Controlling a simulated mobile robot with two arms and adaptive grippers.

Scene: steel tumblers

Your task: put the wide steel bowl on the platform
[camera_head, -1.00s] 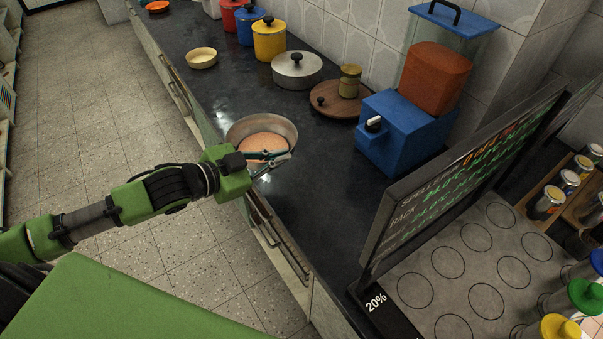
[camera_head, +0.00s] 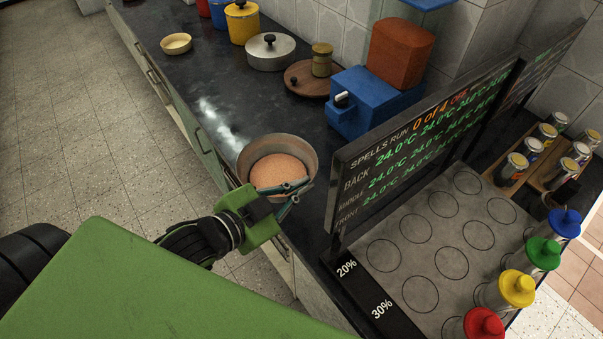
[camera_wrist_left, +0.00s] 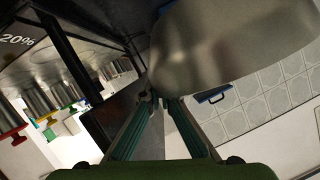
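The wide steel bowl (camera_head: 253,157) is in the middle of the head view, with a round pinkish-brown area inside it. My left gripper (camera_head: 292,190) is shut on its near rim. In the left wrist view the bowl (camera_wrist_left: 225,45) fills the upper right, at the tips of my left gripper (camera_wrist_left: 155,97). The bowl appears raised and roughly level; its exact height over the counter is hard to tell. The grey platform (camera_head: 452,235), marked with rings, lies to the right behind a dark display board. My right gripper is not in view.
The display board (camera_head: 400,150) stands upright between bowl and platform. Jars with coloured lids, such as the yellow one (camera_head: 517,288), line the platform's right side. A blue box (camera_head: 372,100), lidded pot (camera_head: 270,55) and cream bowl (camera_head: 176,44) stand farther back on the dark counter (camera_head: 215,95).

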